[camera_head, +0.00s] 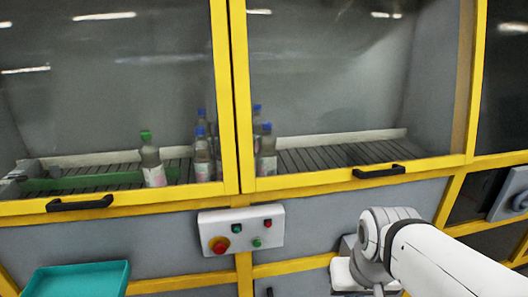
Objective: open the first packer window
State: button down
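Two large clear windows in yellow frames fill the upper view. The left window (105,75) and the right window (345,75) both look closed, their lower yellow bars in line. The left window has a black handle (80,203) on its bottom bar, and the right window has a black handle (379,172) on its own. Which window counts as the first I cannot tell. My white arm reaches in from the lower right, below the right handle and apart from it. My gripper's fingers cannot be made out.
Behind the glass, several bottles, one green-capped (152,160), stand on a slatted conveyor (335,155). A control box (241,230) with a red knob and small buttons sits between the windows, below the handles. A teal tray (78,279) is at the lower left.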

aim_at(230, 186)
jog(key=u, duration=1.5)
jog(key=k, duration=0.6)
jog(key=u, duration=0.5)
jog(key=i, duration=1.05)
jog(key=z, duration=0.35)
